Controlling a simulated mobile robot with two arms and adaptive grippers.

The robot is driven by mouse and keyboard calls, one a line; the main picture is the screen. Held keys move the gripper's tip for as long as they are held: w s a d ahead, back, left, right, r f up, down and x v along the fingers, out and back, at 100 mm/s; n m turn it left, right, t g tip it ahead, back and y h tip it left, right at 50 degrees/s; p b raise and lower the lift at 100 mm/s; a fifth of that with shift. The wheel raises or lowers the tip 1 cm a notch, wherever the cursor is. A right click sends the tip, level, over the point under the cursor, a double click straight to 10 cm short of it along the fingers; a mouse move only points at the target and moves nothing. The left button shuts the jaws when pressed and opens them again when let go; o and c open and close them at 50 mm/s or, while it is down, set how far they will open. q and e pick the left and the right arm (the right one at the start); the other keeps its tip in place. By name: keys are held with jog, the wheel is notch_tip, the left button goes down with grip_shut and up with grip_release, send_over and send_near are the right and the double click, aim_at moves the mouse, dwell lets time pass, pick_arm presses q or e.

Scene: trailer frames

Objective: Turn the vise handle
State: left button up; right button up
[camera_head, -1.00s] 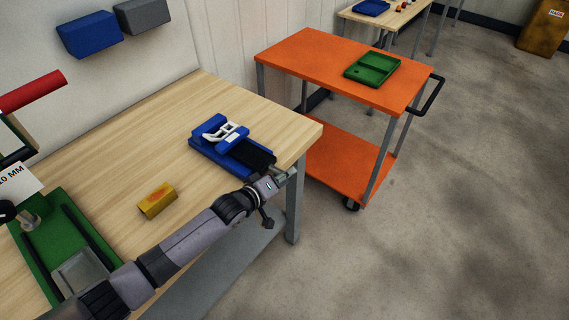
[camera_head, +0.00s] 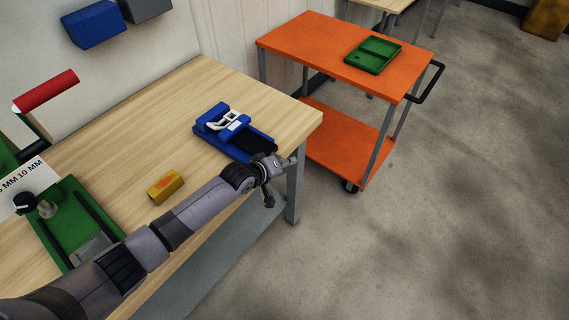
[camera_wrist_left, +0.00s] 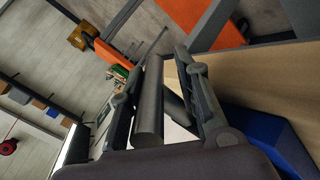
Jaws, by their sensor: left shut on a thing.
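The blue vise (camera_head: 216,138) with a white part between its jaws sits at the front right corner of the wooden workbench (camera_head: 150,110). My left gripper (camera_head: 286,161) is at the vise's front end, by the bench edge. In the left wrist view my left gripper (camera_wrist_left: 162,75) is shut on a dark grey cylindrical bar (camera_wrist_left: 150,105), which looks like the vise handle. Blue vise body (camera_wrist_left: 268,140) shows beside the fingers there. In the head view my gripper and wrist largely hide the handle. My right gripper is not in view.
A yellow block (camera_head: 165,187) and a green fixture (camera_head: 85,215) with a black knob lie on the bench near my left arm. An orange cart (camera_head: 310,45) with a green tray (camera_head: 373,55) stands beyond the bench. The floor at right is clear.

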pick_arm(q)
jog(key=o, duration=1.2)
jog(key=shift+c, duration=0.2)
jog(key=v, duration=1.2)
